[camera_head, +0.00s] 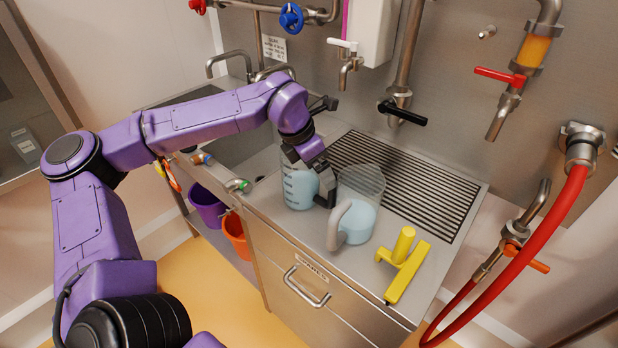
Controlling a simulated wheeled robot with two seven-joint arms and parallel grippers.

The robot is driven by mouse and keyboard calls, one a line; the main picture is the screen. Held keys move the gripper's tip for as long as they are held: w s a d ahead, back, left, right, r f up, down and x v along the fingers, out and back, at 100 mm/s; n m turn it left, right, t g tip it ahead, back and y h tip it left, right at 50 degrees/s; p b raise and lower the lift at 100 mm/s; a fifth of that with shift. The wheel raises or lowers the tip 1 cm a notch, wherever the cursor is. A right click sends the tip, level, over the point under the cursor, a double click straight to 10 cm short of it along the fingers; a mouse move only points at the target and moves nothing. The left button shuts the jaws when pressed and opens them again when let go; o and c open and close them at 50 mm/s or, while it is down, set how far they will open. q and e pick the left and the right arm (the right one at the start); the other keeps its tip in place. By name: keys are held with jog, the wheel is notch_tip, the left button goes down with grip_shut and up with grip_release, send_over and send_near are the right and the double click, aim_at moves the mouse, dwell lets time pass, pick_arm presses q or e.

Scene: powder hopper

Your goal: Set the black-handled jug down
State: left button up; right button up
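The black-handled jug (299,189) is clear with dark graduation marks and holds pale blue liquid. It is upright at the left of the steel counter; I cannot tell whether its base touches the surface. My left gripper (325,176) reaches down from above to the black handle on the jug's right side and appears closed on it. The dark fingers and dark handle blend together, and the wrist covers part of the jug's rim. My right gripper is not in view.
A grey-handled clear jug (363,217) with blue liquid stands close to the right. A yellow T-shaped tool (406,271) lies nearer the front right. A slotted drain grate (420,187) lies behind. A red hose (535,235) hangs at the right.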

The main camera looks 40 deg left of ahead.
pick_arm(q)
jog(key=shift+w+d+f, duration=0.1)
jog(key=shift+w+f, duration=0.05)
jog(key=shift+f, duration=0.4)
grip_shut()
jog(key=shift+r, duration=0.2)
